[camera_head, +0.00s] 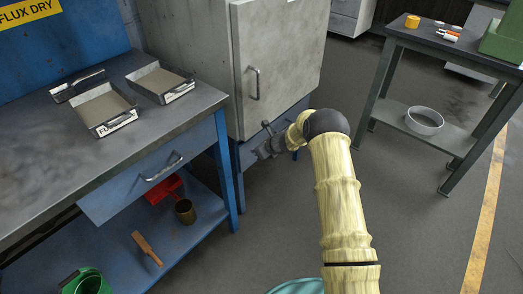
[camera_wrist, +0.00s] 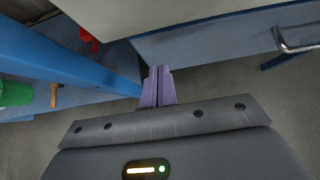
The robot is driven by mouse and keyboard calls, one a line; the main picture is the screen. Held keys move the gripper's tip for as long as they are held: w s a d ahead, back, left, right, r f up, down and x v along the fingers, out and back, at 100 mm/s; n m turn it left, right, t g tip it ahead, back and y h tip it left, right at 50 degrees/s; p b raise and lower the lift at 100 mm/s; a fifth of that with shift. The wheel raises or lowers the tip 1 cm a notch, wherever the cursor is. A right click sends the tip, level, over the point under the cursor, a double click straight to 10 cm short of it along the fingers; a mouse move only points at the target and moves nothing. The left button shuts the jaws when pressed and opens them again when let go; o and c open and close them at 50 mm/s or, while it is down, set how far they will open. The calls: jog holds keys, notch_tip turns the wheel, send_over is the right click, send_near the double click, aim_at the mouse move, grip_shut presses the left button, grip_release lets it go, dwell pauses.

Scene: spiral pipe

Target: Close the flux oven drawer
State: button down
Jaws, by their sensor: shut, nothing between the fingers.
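The grey oven cabinet (camera_head: 278,60) stands in the middle of the head view on a blue base. A blue drawer front (camera_head: 290,122) is below its door, partly hidden by my arm. How far it stands out is hard to tell. In the wrist view a blue front (camera_wrist: 215,38) with a metal handle (camera_wrist: 297,42) fills the upper right, probably the same drawer. My gripper (camera_head: 262,151) is low beside the left part of this front. In the wrist view its fingers (camera_wrist: 160,84) are together and empty, near the front's lower left corner; contact cannot be told.
A blue workbench (camera_head: 60,140) with its own handled drawer (camera_head: 150,175) stands left, with trays (camera_head: 105,108) on top and a brush (camera_head: 147,248) below. Its leg (camera_head: 225,170) is close to my gripper. A side table (camera_head: 440,45) stands right. Floor between is clear.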

jog(key=s+d+f+v, duration=0.1)
jog(key=f+v, duration=0.1)
jog(key=v, duration=1.1)
jog(key=shift+d, duration=0.15)
jog(key=s+d+r+n+g+h, duration=0.15)
jog(key=s+r+n, duration=0.35)
jog(key=s+n, duration=0.5)
jog(key=s+d+r+n+g+h, duration=0.1)
jog(key=s+d+r+n+h, duration=0.3)
jog(key=s+n, duration=0.6)
jog(key=s+a+r+n+g+h, duration=0.15)
jog(key=s+r+n, duration=0.5)
jog(key=s, duration=0.65)
jog(key=w+p+v, duration=0.3)
jog(key=p+v, duration=1.1)
jog(key=p, duration=0.1)
jog(key=w+r+p+v, duration=0.1)
jog(key=w+p+v, duration=0.2)
jog(key=p+v, duration=1.1)
jog(key=shift+d+r+p, duration=0.6)
jog(key=shift+d+p, duration=0.05)
jog(key=shift+s, duration=0.1)
